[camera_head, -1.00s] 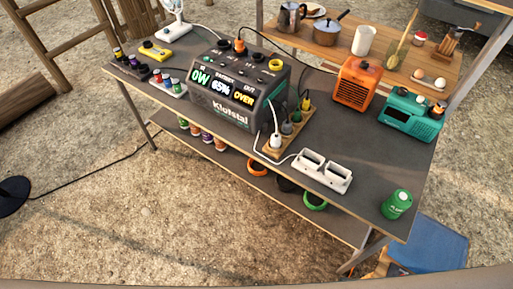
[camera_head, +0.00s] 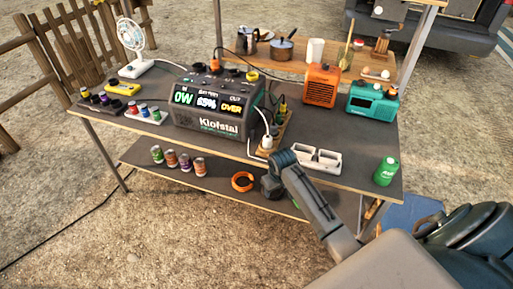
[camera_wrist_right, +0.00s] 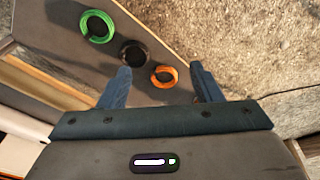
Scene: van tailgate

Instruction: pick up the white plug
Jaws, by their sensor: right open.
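The white plug (camera_head: 267,142) stands upright on a small wooden board on the table top, with a white cable at it. My right gripper (camera_head: 270,188) is at the table's front edge, below and close to the plug in the head view. The plug cannot be made out in the wrist view. My left gripper is not in view.
A power station (camera_head: 215,110) stands left of the plug, a white socket strip (camera_head: 316,158) right of it. A green can (camera_head: 386,171) is near the right corner. An orange ring (camera_head: 242,181) lies on the lower shelf, with black and green (camera_wrist_right: 97,26) rings nearby.

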